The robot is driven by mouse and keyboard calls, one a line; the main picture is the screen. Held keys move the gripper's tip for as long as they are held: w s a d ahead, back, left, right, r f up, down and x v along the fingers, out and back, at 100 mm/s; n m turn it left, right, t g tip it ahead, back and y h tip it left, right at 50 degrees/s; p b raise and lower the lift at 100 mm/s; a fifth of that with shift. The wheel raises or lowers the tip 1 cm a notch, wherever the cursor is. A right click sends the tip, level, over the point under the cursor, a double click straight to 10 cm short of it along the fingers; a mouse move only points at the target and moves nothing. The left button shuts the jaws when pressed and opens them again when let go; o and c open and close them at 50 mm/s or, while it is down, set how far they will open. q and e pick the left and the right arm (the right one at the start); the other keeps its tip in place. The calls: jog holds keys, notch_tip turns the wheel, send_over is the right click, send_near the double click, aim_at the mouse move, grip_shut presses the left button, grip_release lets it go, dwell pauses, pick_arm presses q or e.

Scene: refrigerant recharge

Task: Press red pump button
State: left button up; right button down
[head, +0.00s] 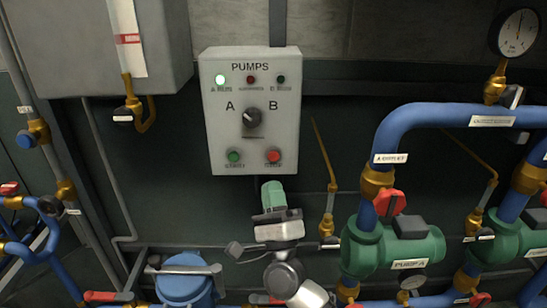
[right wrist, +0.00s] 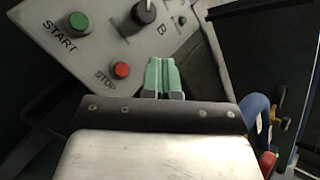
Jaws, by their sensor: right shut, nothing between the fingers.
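The pump control box (head: 220,125) is a light grey panel marked PUMPS on the dark wall. The red pump button (head: 273,156) is at its lower right. It also shows in the right wrist view (right wrist: 121,69), labelled STOP. The green START button (head: 233,156) is to its left. My right gripper (head: 271,187) is shut and empty, with green fingertips just below the red button in the head view. In the right wrist view the fingertips (right wrist: 163,72) appear right of the red button, apart from it. My left gripper is not in view.
A black A/B selector knob (head: 252,118) sits mid-panel. A green lamp (head: 221,80) is lit at the top left of the panel. Blue pipes (head: 440,112), a green pump (head: 395,249) and a gauge (head: 518,32) stand at right. A grey tank (head: 75,45) is at upper left.

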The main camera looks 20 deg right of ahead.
aim_at(273, 155)
jog(key=shift+y, duration=0.3)
jog(key=w+b, duration=0.1)
jog(key=w, duration=0.1)
jog(key=w+d+b, duration=0.1)
jog(key=w, duration=0.2)
jog(key=w+d+b, duration=0.1)
jog(key=w, duration=0.2)
jog(key=shift+w+d+b, duration=0.2)
jog(key=shift+w+b, duration=0.05)
jog(key=shift+b, duration=0.15)
dwell(1.7)
jog(key=shift+w+d+b, duration=0.1)
jog(key=shift+w+b, duration=0.3)
